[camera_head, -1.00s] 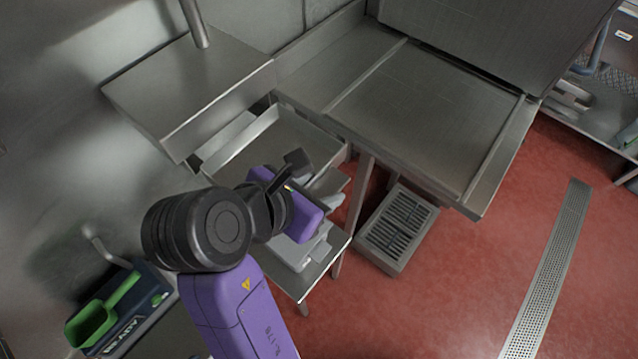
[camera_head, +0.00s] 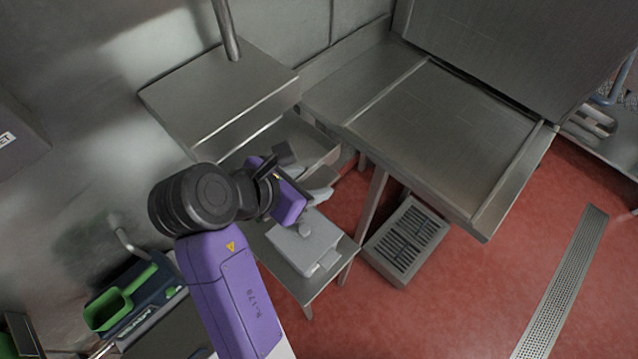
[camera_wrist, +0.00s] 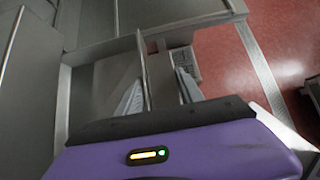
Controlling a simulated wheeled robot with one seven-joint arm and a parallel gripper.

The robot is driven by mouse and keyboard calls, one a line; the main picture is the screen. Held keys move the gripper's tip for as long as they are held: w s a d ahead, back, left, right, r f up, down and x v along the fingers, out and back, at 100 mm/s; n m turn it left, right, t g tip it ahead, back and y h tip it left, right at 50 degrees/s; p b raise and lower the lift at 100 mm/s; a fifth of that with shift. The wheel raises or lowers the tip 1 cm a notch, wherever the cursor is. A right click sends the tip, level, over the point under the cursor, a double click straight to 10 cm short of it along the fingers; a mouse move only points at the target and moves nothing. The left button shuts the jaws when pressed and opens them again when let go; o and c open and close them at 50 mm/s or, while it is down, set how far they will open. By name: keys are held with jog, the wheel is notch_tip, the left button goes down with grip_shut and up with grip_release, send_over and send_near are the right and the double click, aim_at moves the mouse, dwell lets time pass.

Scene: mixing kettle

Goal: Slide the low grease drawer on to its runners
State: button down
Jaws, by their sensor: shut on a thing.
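The low grease drawer (camera_head: 290,135) is a shallow open steel tray. In the head view it lies partly beneath a raised steel box (camera_head: 220,95), which hides its far part; any runners are hidden. My gripper (camera_head: 318,184) is shut on the drawer's near right wall. In the wrist view the drawer (camera_wrist: 100,85) lies to the left, and the pale fingers of my gripper (camera_wrist: 158,88) stand either side of its upright wall. My wrist covers part of the near side.
A steel worktop (camera_head: 430,120) stands close on the right, with a leg near the drawer. Below is a low shelf holding a lidded grey box (camera_head: 305,240). A grated floor box (camera_head: 407,240) sits beside it.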

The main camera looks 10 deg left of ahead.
jog(key=shift+w+a+r+p, duration=0.1)
jog(key=shift+w+a+p, duration=0.25)
jog(key=shift+w+a, duration=0.4)
jog(key=shift+w+a+p, duration=0.3)
jog(key=shift+w+a, duration=0.2)
jog(key=shift+a, duration=0.35)
jog(key=shift+w+a, duration=0.85)
jog(key=shift+a, duration=0.25)
jog(key=shift+w+a, duration=0.85)
jog(key=shift+a, duration=0.25)
jog(key=shift+c, duration=1)
grip_release()
jog(key=shift+s+d, duration=0.1)
jog(key=shift+v, duration=3.65)
